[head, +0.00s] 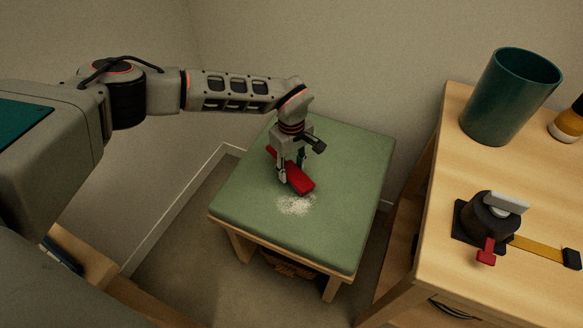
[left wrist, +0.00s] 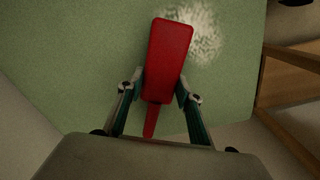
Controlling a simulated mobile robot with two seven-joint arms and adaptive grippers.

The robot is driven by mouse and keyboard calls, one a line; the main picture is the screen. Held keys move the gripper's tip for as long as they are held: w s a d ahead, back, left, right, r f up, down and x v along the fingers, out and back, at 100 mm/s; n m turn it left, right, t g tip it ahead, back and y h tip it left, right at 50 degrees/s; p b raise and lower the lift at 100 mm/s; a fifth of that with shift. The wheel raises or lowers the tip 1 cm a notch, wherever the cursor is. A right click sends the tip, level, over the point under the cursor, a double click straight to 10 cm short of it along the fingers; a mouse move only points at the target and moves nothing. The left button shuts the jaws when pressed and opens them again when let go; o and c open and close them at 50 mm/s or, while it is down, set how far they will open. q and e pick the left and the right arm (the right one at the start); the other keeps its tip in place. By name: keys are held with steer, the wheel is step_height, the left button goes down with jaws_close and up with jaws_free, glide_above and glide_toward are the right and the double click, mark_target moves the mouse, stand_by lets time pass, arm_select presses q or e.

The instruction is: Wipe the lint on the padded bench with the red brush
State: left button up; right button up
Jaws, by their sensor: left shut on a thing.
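The red brush (head: 297,180) is held low over the green padded bench (head: 352,165), near its middle. My left gripper (head: 289,171) is shut on the brush from above. In the left wrist view the brush (left wrist: 168,62) lies between the two fingers (left wrist: 159,92), its narrow handle toward the wrist. A white patch of lint (head: 295,204) lies on the cushion just in front of the brush; it also shows in the left wrist view (left wrist: 198,32), beside the brush's far end. Whether the bristles touch the cushion is hidden. My right gripper is not in view.
A wooden table (head: 450,200) stands right of the bench. It holds a dark green bin (head: 508,98), a black device with a red tab (head: 490,217) and an amber bottle (head: 571,122). Walls close in behind and left. A basket (head: 288,265) sits under the bench.

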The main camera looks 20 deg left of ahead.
mark_target(281, 199)
arm_select(q)
steer(key=shift+f, duration=1)
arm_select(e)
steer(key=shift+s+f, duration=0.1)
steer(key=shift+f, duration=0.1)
arm_select(q)
steer(key=shift+r, duration=0.1)
